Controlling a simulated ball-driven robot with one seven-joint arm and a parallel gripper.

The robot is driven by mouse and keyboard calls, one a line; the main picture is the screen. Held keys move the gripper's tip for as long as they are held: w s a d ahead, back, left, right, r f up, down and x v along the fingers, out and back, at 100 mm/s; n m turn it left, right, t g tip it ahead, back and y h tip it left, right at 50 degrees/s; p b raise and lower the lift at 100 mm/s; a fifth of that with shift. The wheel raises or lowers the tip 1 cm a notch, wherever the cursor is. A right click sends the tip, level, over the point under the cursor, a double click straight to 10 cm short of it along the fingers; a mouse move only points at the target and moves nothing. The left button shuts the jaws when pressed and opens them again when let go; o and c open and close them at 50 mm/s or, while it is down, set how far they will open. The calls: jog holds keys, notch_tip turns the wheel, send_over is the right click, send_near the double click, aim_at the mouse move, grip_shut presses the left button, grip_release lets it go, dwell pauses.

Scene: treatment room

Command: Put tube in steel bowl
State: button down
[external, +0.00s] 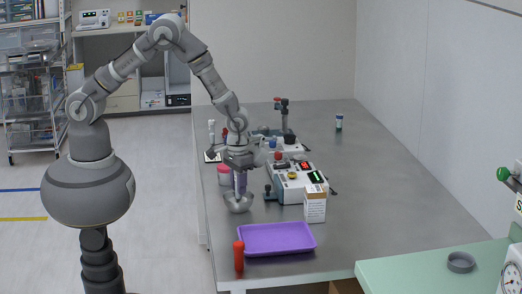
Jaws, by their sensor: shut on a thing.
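The steel bowl (238,205) stands near the left edge of the grey table. My gripper (240,172) points down right above it, shut on a slim, greyish-purple tube (241,185). The tube hangs roughly upright, with its lower end at or just inside the bowl's opening. I cannot tell whether it touches the bowl. The fingertips are small and partly blend with the tube.
A purple tray (276,239) and a red upright object (239,257) are in front of the bowl. A white device (298,183) and a small box (315,204) stand right of it. A pink-lidded jar (224,174) is close behind. The table's right side is mostly clear.

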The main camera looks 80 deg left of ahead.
jog(key=shift+f, duration=0.6)
jog(key=c, duration=0.8)
grip_release()
notch_tip(320, 180, up, 7)
jog(key=p, duration=0.4)
jog(key=shift+r+p, duration=0.15)
jog(key=shift+p, duration=0.25)
